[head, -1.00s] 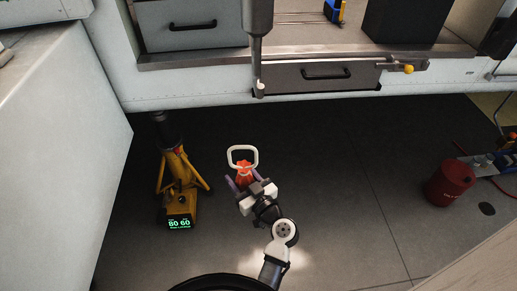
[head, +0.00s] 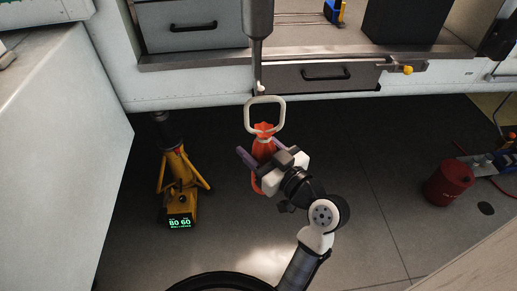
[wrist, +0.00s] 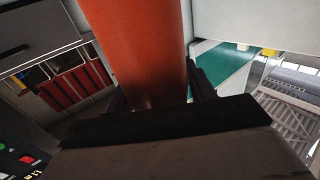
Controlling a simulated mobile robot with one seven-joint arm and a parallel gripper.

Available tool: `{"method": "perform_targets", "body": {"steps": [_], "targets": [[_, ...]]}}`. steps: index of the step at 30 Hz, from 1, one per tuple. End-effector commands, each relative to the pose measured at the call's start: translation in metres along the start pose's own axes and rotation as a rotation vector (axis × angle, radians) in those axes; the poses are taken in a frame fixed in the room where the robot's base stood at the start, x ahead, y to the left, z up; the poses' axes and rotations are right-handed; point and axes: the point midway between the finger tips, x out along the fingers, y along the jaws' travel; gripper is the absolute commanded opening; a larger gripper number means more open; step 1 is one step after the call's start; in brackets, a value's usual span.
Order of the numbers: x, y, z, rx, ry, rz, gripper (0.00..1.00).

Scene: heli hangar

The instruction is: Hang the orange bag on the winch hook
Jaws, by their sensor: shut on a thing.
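The orange bag (head: 263,134) is in my gripper (head: 255,160), with its white squarish loop handle (head: 282,108) standing up above it. My gripper is shut on the bag, and part of the bag shows below the fingers. In the wrist view the orange bag (wrist: 145,50) fills the middle, between the dark fingers. The winch (head: 257,20) hangs down at the top centre, and its small pale hook (head: 261,87) is at the lower end. In the head view the top of the loop lies just below the hook. I cannot tell their distance in depth.
A steel-edged deck with a grey drawer (head: 315,77) is behind the hook. A yellow jack (head: 178,185) with a green display stands at the left. A red can (head: 449,184) is on the floor at right. A pale cabinet (head: 60,130) fills the left side.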

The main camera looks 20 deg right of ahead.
Motion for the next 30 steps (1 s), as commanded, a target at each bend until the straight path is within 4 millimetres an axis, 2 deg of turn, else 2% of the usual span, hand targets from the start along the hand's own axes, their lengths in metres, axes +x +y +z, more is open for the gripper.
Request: {"method": "perform_targets", "body": {"steps": [30], "targets": [[0.045,0.029,0.002,-0.003,0.003,-0.001,0.0]]}}
